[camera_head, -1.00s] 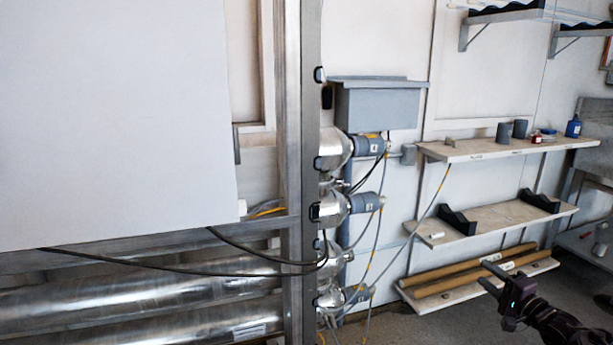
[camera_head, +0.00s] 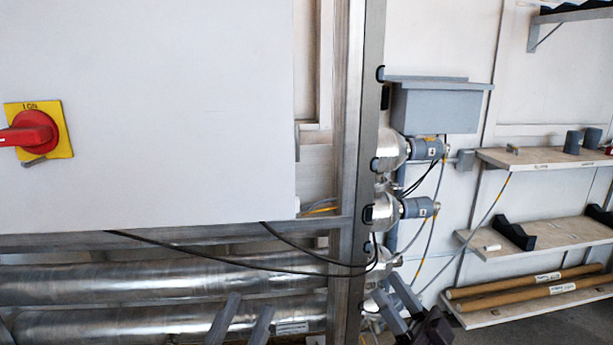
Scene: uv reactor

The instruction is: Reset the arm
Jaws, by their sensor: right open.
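My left gripper (camera_head: 248,305) is at the bottom edge, in front of the lower metal tubes. Its two grey fingers stand apart with nothing between them. My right gripper (camera_head: 388,285) is at the bottom, right of the metal post, in front of the lowest tube ends. Its fingers are apart, and I see nothing held in them. Most of both arms is below the picture. A red rotary switch (camera_head: 30,131) on a yellow plate is on the white cabinet door at the far left.
The white cabinet (camera_head: 180,110) fills the upper left. A metal post (camera_head: 358,150) stands beside it. Metal tubes (camera_head: 150,285) and black cables run below. A grey box (camera_head: 435,108) and shelves (camera_head: 570,237) are on the right wall. Some floor shows at lower right.

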